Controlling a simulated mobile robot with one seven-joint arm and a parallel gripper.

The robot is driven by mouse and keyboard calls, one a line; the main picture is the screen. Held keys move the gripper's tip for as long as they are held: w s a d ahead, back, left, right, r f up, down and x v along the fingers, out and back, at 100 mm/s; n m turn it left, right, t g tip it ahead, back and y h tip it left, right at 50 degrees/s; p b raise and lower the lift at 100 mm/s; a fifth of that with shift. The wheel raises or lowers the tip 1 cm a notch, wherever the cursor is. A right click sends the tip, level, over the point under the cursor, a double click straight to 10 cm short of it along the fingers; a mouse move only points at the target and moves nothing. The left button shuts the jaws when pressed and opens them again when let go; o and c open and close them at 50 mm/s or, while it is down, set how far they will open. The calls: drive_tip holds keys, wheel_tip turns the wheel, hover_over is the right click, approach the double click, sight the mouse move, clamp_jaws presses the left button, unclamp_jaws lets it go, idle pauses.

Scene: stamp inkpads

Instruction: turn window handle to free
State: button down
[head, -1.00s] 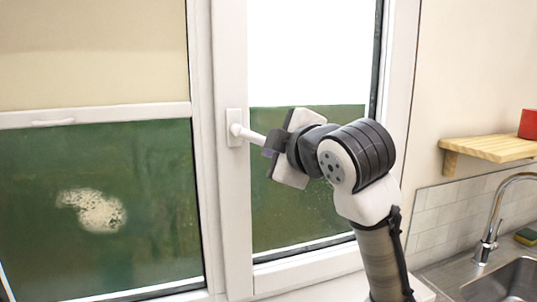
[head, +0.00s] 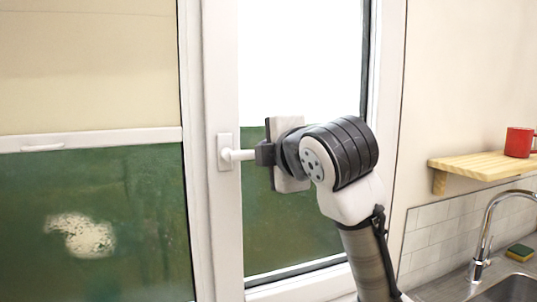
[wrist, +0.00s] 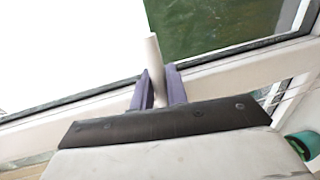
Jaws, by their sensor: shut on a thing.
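The white window handle (head: 238,155) sits on its plate on the white frame, left of the right-hand pane. Its lever points right, about level. My gripper (head: 264,153) is shut on the lever's outer end. In the wrist view the white lever (wrist: 154,58) stands between the two purplish fingers of my gripper (wrist: 160,88) and sticks out past them. The fingers hide part of the lever. The right-hand window sash (head: 220,225) looks closed against its frame.
A second window with a pale blind (head: 90,65) is at the left. At the right are a wooden shelf (head: 478,167) with a red mug (head: 519,142), a tap (head: 485,235) and a sink (head: 515,290). A green and yellow sponge (head: 520,252) lies by the sink.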

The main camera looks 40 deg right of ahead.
drive_tip(key=c, duration=1.5)
unclamp_jaws()
drive_tip(key=b+v, duration=0.3)
drive_tip(key=v, duration=1.1)
drive_tip(key=shift+w+b, duration=0.1)
drive_tip(key=shift+b, duration=0.3)
